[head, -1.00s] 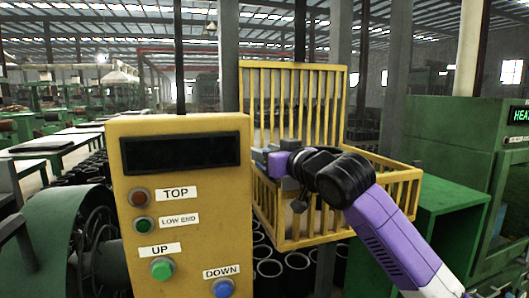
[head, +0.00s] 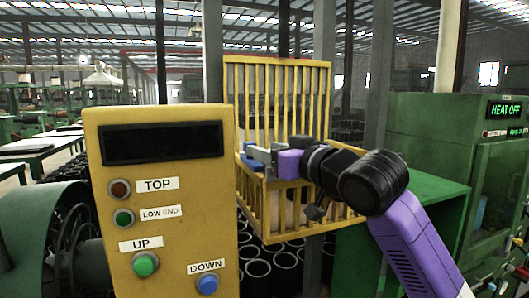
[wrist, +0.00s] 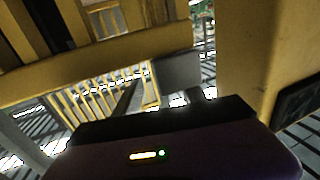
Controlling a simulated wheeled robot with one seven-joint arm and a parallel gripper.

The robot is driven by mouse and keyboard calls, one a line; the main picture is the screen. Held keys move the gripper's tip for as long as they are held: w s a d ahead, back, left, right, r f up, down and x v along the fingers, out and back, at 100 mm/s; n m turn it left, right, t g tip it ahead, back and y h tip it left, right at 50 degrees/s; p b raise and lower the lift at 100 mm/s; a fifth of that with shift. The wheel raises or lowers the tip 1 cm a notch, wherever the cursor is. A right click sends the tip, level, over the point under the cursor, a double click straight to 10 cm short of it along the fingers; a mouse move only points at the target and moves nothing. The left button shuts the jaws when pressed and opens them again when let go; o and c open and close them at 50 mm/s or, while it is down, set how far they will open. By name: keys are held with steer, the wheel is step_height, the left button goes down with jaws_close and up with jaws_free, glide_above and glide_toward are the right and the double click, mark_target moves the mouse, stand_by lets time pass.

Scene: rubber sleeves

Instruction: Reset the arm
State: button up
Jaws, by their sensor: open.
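My arm, purple and black, reaches in from the lower right in the head view. My gripper (head: 256,156) is in front of the yellow slatted cage (head: 243,205), at the height of its upper rim and just right of the control box. Its grey fingers point left and are apart, with nothing seen between them. In the wrist view the gripper (wrist: 155,88) also looks empty, with yellow bars beyond it. Whether it touches the cage cannot be told.
A yellow control box (head: 165,265) with TOP, LOW END, UP and DOWN buttons stands close in front. A green machine (head: 440,140) showing HEAT OFF is at right. Black rubber sleeves (head: 258,268) stand on the floor below the cage. Green tables are at far left.

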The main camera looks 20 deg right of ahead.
steer(key=s+r+t, duration=0.2)
steer(key=s+d+r+t, duration=0.1)
steer(key=s+r+t, duration=0.1)
steer(key=s+t, duration=0.1)
steer(key=shift+s+d+r+y, duration=0.1)
steer(key=shift+s+d+y, duration=0.1)
steer(key=shift+y, duration=0.1)
steer(key=s+f+m+h, duration=0.45)
steer(key=s+f, duration=0.45)
steer(key=f, duration=0.4)
steer(key=s+f+m+h, duration=0.3)
steer(key=s+f+h, duration=0.2)
steer(key=s+f, duration=0.6)
steer(key=s+a+f+n+g+y, duration=0.1)
steer(key=s+f+n+g+y, duration=0.1)
steer(key=s+f, duration=0.8)
steer(key=s+a+f+n+g+y, duration=0.2)
steer(key=s+f+g, duration=0.3)
steer(key=s+f, duration=0.5)
steer(key=s, duration=0.6)
steer(key=shift+s+a+g, duration=0.2)
steer(key=shift+a+g, duration=0.1)
